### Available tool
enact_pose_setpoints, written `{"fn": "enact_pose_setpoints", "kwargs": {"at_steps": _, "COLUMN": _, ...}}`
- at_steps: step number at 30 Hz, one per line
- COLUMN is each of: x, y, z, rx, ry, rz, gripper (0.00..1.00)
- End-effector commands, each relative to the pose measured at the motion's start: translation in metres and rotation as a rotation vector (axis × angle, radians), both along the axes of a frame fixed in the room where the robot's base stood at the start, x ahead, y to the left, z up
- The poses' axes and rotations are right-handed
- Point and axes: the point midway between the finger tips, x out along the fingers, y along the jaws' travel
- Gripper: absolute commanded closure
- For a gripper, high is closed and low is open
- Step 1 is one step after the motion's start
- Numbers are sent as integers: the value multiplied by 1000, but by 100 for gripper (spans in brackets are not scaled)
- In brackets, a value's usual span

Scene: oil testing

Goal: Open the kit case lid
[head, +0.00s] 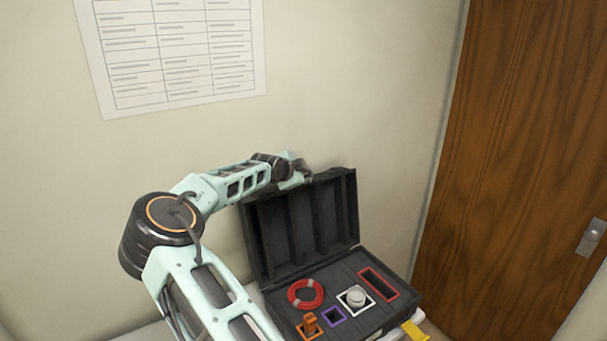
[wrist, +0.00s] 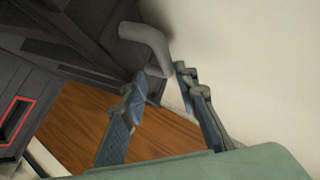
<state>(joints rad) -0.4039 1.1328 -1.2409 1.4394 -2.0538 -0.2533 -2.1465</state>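The black kit case has its lid (head: 302,223) standing raised and leaning back towards the wall, with its ribbed inner side showing. The case base (head: 348,267) lies open below it. My gripper (head: 299,173) is at the top edge of the lid, small in the head view. In the wrist view my gripper (wrist: 163,80) has its two fingers apart, with a curved grey handle (wrist: 147,42) at the fingertips. Part of the handle is hidden by the left finger. The lid's dark side (wrist: 80,30) shows at upper left.
The base holds a red ring (head: 305,294), an orange item (head: 310,325), a white round item (head: 356,297) and a red-framed slot (head: 378,284). A yellow tab (head: 414,330) sits at the front right. The wall (head: 360,80) is close behind; a wooden door (head: 515,150) stands right.

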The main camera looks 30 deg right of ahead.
Motion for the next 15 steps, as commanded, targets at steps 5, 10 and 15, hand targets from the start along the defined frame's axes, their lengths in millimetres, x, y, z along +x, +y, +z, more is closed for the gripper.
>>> {"fn": "enact_pose_setpoints", "kwargs": {"at_steps": 5, "x": -1, "y": 2, "z": -1, "rx": 3, "ry": 1, "rz": 0, "gripper": 72}}
{"fn": "enact_pose_setpoints", "kwargs": {"at_steps": 10, "x": -8, "y": 13, "z": 7, "rx": 4, "ry": -1, "rz": 2, "gripper": 72}}
{"fn": "enact_pose_setpoints", "kwargs": {"at_steps": 15, "x": -25, "y": 35, "z": 21, "rx": 3, "ry": -1, "rz": 3, "gripper": 72}}
